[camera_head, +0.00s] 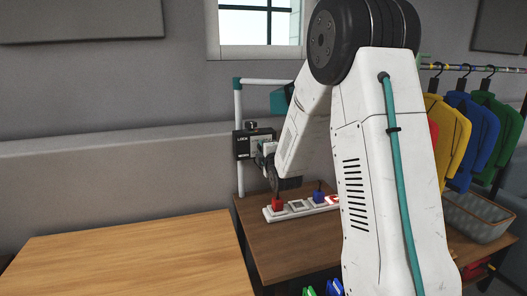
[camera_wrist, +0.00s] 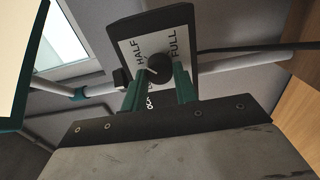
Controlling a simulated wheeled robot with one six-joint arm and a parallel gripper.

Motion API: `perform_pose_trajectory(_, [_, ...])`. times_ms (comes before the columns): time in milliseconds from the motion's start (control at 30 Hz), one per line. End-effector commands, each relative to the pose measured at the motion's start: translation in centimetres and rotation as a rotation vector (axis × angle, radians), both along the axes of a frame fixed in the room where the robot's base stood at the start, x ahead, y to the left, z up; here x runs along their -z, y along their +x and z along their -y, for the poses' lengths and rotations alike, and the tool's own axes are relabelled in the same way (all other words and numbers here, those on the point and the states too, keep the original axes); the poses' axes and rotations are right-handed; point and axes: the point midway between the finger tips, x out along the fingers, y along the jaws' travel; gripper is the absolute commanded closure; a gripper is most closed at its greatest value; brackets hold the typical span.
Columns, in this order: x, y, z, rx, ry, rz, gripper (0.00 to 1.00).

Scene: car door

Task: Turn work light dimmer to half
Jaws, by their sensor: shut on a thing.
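The dimmer box (camera_head: 255,145) is a dark panel with a white label, mounted on a white pole above the far table. In the wrist view the dimmer panel (camera_wrist: 158,45) is marked HALF and FULL, with another word partly hidden by my finger. Its round black knob (camera_wrist: 159,68) has a pale pointer line that points toward the HALF side. My gripper (camera_wrist: 160,84) has green fingers closed on the knob from both sides. In the head view the fingertips are hard to make out against the box.
A power strip (camera_head: 300,207) with red and blue plugs lies on the dark wooden table (camera_head: 290,240) below. A lighter wooden table (camera_head: 130,258) is at left. Coloured shirts (camera_head: 465,125) hang at right above a grey basket (camera_head: 478,216). A white pole (camera_wrist: 95,88) runs behind the panel.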

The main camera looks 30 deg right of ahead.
Motion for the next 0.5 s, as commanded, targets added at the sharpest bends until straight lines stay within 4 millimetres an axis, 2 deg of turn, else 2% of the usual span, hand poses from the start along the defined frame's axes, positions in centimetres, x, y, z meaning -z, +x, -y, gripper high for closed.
perform_pose_trajectory(100, [0.13, -0.03, -0.06, -0.001, 0.001, -0.003, 0.94])
perform_pose_trajectory(133, [0.12, -0.02, -0.06, -0.001, 0.001, -0.003, 0.63])
perform_pose_trajectory(200, [0.11, -0.02, -0.06, -0.001, 0.001, -0.003, 0.49])
perform_pose_trajectory(500, [0.02, -0.23, -0.08, 0.000, 0.001, -0.001, 0.49])
